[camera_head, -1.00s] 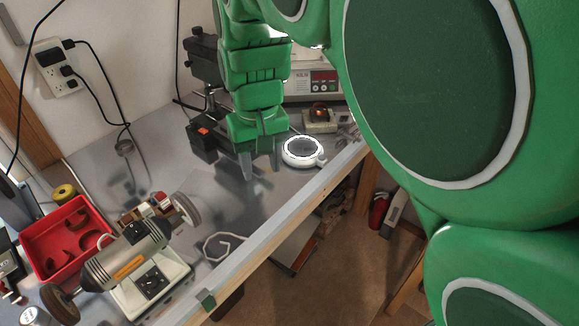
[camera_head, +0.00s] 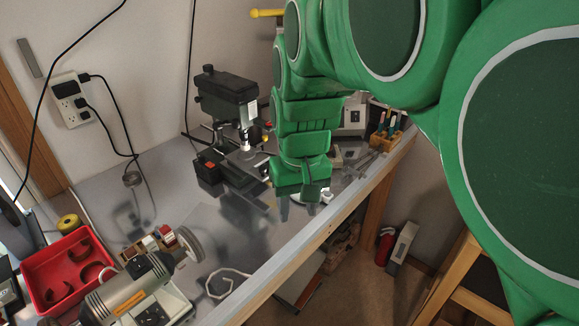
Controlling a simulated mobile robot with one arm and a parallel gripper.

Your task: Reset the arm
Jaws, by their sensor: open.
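My green arm reaches in from the right in the head view, over the grey workbench (camera_head: 165,207). My gripper (camera_head: 298,212) points down at the arm's end, above the bench near its front edge. Its two grey fingers stand apart, and nothing shows between them. A round white object (camera_head: 326,197) lies on the bench behind my gripper and is mostly hidden by it.
A black drill press (camera_head: 228,95) stands close left of my arm. A bench grinder (camera_head: 130,290) and a red tray (camera_head: 65,262) are at front left. A white cord (camera_head: 222,282) lies near the bench edge. A wooden tool holder (camera_head: 388,137) stands at the back right.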

